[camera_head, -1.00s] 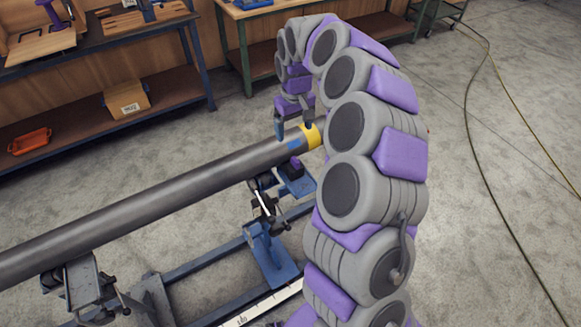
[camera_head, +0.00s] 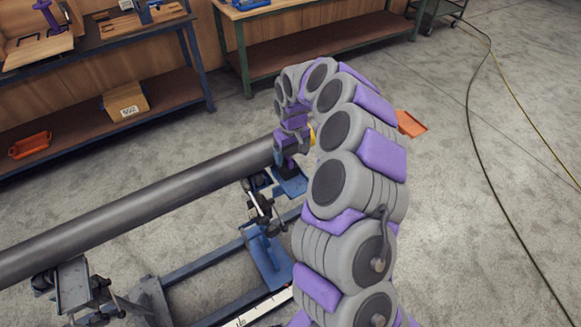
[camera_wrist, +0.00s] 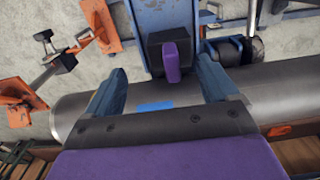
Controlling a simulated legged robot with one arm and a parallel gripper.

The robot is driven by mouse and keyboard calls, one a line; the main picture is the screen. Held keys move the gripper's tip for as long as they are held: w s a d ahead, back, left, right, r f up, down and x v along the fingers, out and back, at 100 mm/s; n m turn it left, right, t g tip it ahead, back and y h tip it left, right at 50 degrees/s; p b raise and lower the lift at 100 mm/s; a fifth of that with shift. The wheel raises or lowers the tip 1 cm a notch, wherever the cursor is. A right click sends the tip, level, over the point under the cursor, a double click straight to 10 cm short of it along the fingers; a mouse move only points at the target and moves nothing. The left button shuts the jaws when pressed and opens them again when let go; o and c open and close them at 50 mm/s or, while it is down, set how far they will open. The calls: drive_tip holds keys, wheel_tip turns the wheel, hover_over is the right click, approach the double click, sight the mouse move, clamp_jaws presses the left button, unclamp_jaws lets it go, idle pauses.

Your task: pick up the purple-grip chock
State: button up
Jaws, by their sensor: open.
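The purple-grip chock (camera_wrist: 173,60) shows in the wrist view as a dark block with an upright purple grip, seated against a blue bracket (camera_wrist: 150,20) beside the pipe. The grey steel pipe (camera_wrist: 75,115) runs across the wrist view and lies along the stand in the head view (camera_head: 150,205). My gripper (camera_wrist: 160,70) is open and empty, with its blue fingers over the pipe on either side of the chock, short of it in the picture. In the head view my gripper (camera_head: 285,155) is at the pipe's far end, and the chock is mostly hidden there.
The blue pipe stand (camera_head: 268,255) with clamps is under the pipe. Orange brackets (camera_wrist: 100,25) show at the left of the wrist view. A workbench (camera_head: 100,40) stands behind. Open floor with a cable (camera_head: 490,175) and an orange piece (camera_head: 410,123) is at the right.

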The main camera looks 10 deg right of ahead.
sight(287, 163)
drive_tip(key=a+f, duration=0.2)
drive_tip(key=f, duration=0.1)
drive_tip(key=f+b, duration=0.1)
drive_tip(key=shift+w+a+f, duration=0.1)
drive_tip(key=shift+a+f, duration=0.3)
drive_tip(key=shift+d, duration=0.45)
drive_tip(key=shift+c, duration=0.2)
drive_tip(key=shift+d, duration=0.6)
drive_tip(key=c, duration=0.3)
drive_tip(key=shift+a, duration=0.1)
drive_tip(key=shift+c, duration=1.4)
drive_tip(key=shift+a+r, duration=0.1)
drive_tip(key=shift+a, duration=0.4)
drive_tip(key=c, duration=0.3)
drive_tip(key=shift+c, duration=1.2)
drive_tip(key=shift+d, duration=0.15)
drive_tip(key=shift+r, duration=0.1)
